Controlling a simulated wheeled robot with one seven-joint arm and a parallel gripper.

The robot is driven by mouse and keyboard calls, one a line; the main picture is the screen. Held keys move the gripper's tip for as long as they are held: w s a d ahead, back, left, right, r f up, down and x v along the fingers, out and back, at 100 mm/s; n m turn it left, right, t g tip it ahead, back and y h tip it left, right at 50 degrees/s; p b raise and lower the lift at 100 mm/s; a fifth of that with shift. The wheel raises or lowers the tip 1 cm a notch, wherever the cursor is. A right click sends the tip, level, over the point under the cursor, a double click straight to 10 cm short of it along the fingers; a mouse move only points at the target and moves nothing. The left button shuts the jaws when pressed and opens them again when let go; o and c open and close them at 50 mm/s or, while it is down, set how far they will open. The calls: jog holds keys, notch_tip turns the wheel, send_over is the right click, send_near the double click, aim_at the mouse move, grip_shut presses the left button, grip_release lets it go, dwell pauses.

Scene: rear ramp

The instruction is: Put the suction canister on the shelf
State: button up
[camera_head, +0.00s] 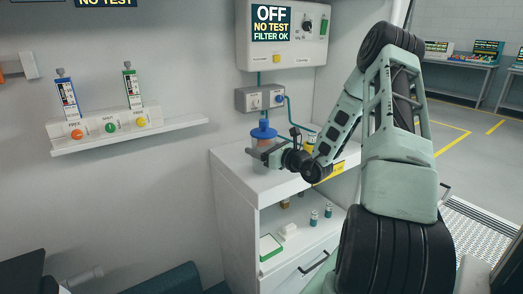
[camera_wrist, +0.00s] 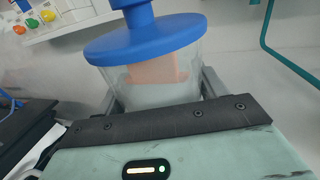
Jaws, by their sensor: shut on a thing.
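The suction canister has a blue lid (camera_head: 263,131) and a clear body with something orange inside. In the wrist view the canister (camera_wrist: 155,75) fills the space between the fingers, upright or nearly so. My gripper (camera_head: 262,155) is shut on its body, over the white cabinet top (camera_head: 235,160). I cannot tell whether the canister's base touches that top. A white wall shelf (camera_head: 185,127) is at the left, holding a rack with coloured buttons; it also shows in the wrist view (camera_wrist: 75,23). The cabinet has an open shelf (camera_head: 300,243) below its top.
A wall unit (camera_head: 283,50) reading OFF hangs above the cabinet. A grey valve box (camera_head: 260,98) and teal tube (camera_head: 290,115) are close behind the canister. Small vials (camera_head: 314,217) and a green-edged box (camera_head: 270,247) stand in the cabinet. The wall shelf's right end is bare.

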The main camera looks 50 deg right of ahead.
jog(key=shift+f, duration=0.15)
jog(key=shift+f, duration=0.2)
jog(key=o, duration=1.1)
